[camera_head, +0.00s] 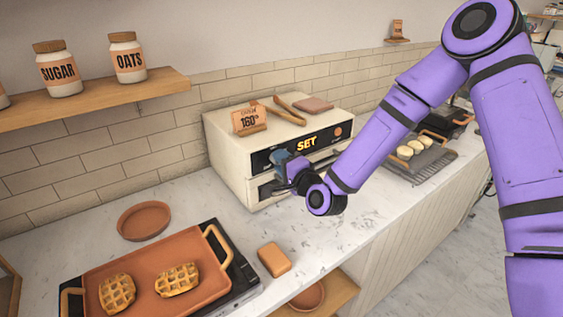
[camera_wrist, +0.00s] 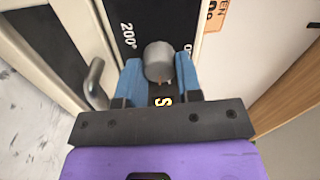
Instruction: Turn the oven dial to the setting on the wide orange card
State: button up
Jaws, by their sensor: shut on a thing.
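The white oven (camera_head: 228,158) stands on the counter against the tiled wall. The orange card (camera_head: 250,121) leans on top of it and reads 160°, with a small line above that is hard to read. The oven's display (camera_head: 306,143) shows SET in lit letters. My gripper (camera_head: 283,160) is at the left of the oven's dark front panel. In the wrist view, my blue fingers (camera_wrist: 160,68) are shut on the grey dial (camera_wrist: 158,56), one on each side. A 200° mark (camera_wrist: 128,34) shows beside the dial. The dial's pointer is not visible.
Tongs (camera_head: 290,110) and a flat brown block (camera_head: 314,104) lie on the oven. An oven handle (camera_wrist: 94,82) stands out close to my fingers. An orange tray (camera_head: 145,270) with waffles, a round dish (camera_head: 144,220) and an orange block (camera_head: 274,259) are on the counter in front.

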jog(key=m, duration=0.4)
jog(key=shift+f+m, duration=0.1)
jog(key=shift+m, duration=0.3)
jog(key=m, duration=0.4)
jog(key=shift+h, duration=0.3)
jog(key=shift+m, duration=0.5)
jog(key=o, duration=0.9)
jog(key=shift+o, duration=0.2)
jog(key=shift+s, duration=0.15)
jog(key=v, duration=1)
jog(key=shift+s+d+f, duration=0.2)
jog(key=shift+s, duration=0.05)
